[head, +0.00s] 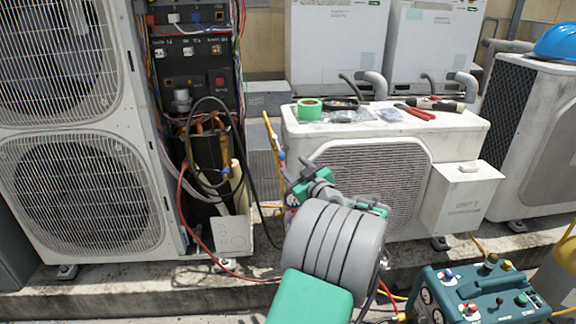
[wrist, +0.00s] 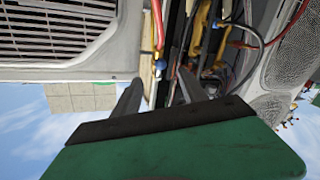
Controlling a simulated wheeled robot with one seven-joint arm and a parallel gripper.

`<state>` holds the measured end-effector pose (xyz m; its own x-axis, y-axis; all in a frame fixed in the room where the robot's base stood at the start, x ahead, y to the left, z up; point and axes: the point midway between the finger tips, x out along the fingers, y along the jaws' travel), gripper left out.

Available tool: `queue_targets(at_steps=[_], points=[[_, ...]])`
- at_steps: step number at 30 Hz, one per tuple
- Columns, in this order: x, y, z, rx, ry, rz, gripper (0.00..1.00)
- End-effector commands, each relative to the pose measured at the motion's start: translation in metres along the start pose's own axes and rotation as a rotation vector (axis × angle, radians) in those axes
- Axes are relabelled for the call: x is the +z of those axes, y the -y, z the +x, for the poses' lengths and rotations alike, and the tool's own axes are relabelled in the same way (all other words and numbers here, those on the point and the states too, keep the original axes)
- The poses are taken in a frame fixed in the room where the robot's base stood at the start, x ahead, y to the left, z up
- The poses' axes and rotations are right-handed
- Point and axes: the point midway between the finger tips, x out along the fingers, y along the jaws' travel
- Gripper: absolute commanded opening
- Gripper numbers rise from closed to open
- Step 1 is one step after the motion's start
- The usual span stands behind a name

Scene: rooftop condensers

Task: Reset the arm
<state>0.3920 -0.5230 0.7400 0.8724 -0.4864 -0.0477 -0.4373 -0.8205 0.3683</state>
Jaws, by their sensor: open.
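My gripper (head: 296,176) is in the middle of the head view, in front of the gap between the large left condenser unit and the low unit. Part of it is hidden behind my grey and green arm links. In the wrist view my gripper (wrist: 160,92) shows two dark fingers spread apart with nothing between them. The wrist picture looks upside down. Beyond the fingers are the open wiring bay (head: 208,130) and its hoses, which also show in the wrist view (wrist: 205,50).
A large condenser (head: 140,150) stands left. A low condenser (head: 300,135) carries green tape (head: 309,109) and red-handled pliers (head: 415,112). A yellow hose (head: 272,140) hangs beside my gripper. A teal gauge case (head: 480,300) sits front right. A blue helmet (head: 558,42) rests far right.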

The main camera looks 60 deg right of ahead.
Motion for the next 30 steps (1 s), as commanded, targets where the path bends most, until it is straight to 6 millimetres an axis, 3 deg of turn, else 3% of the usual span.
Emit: queue_targets(at_steps=[4, 7, 11, 14, 17, 18, 20, 22, 24, 27, 30], points=[[-0.004, 0.003, 0.002, -0.008, 0.002, 0.000, 0.50], [-0.032, 0.024, 0.011, -0.068, 0.025, 0.005, 0.50], [-0.101, 0.097, 0.025, -0.243, 0.121, 0.024, 0.50], [-0.157, 0.169, 0.017, -0.397, 0.243, 0.038, 0.50], [-0.211, 0.234, -0.014, -0.525, 0.385, 0.041, 0.50], [-0.232, 0.258, -0.032, -0.569, 0.446, 0.040, 0.50], [-0.262, 0.288, -0.065, -0.624, 0.542, 0.034, 0.50], [-0.296, 0.314, -0.112, -0.670, 0.658, 0.023, 0.50], [-0.326, 0.330, -0.164, -0.696, 0.777, 0.009, 0.50], [-0.354, 0.335, -0.233, -0.696, 0.931, -0.008, 0.50], [-0.363, 0.331, -0.281, -0.675, 1.037, -0.018, 0.50]])
